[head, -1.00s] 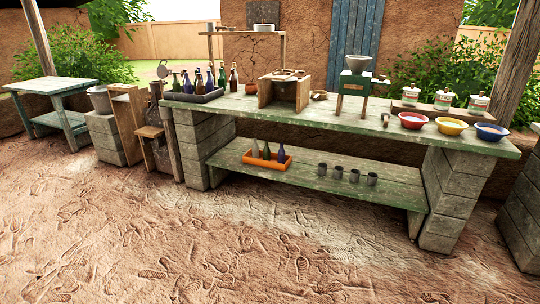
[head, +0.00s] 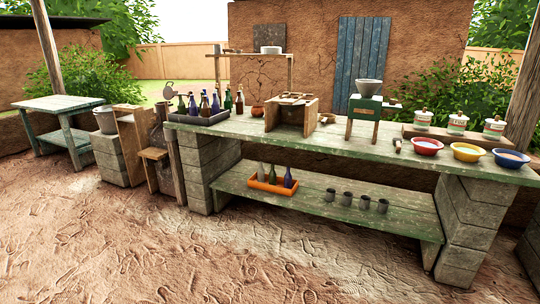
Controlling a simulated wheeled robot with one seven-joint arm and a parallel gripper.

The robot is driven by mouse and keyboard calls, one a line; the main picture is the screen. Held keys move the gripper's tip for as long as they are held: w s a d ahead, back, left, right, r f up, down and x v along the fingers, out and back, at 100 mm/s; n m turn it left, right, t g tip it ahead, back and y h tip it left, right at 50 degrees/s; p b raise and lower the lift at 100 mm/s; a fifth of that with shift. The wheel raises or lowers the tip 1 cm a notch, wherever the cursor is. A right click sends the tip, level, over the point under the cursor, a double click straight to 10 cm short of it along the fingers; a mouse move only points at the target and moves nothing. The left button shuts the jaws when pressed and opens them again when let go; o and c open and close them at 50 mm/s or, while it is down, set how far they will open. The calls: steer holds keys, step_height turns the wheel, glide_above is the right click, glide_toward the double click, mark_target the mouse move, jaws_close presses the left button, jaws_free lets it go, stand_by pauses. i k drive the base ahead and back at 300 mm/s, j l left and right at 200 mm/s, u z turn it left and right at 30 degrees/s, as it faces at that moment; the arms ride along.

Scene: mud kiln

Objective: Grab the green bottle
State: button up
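A green bottle (head: 272,175) stands upright in an orange tray (head: 268,187) on the lower shelf of the long green workbench. A pale grey-green bottle (head: 260,172) stands to its left and a dark blue bottle (head: 288,178) to its right. On the bench top, a dark tray (head: 200,121) holds several more bottles. Some of these look green, such as the one at its left side (head: 193,105), among purple and brown ones. They overlap, so their exact colours are hard to tell. My gripper is not in view.
Several grey cups (head: 347,199) stand right of the orange tray. The bench top (head: 330,141) bears a wooden box frame (head: 290,116), a green grinder (head: 363,115) and red (head: 427,146), yellow (head: 467,153) and blue (head: 510,159) bowls. The earth floor (head: 170,240) in front is clear.

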mark_target(272, 174)
steer(key=i, duration=1.95)
steer(key=i+u, duration=0.15)
steer(key=i, duration=0.35)
steer(key=i+l+u, duration=0.1)
steer(key=i, duration=0.4)
steer(key=i+l+u, duration=0.15)
steer(key=i, duration=0.35)
steer(key=i+l+u, duration=0.1)
steer(key=i, duration=0.35)
steer(key=i+l+u, duration=0.45)
steer(key=i, duration=0.2)
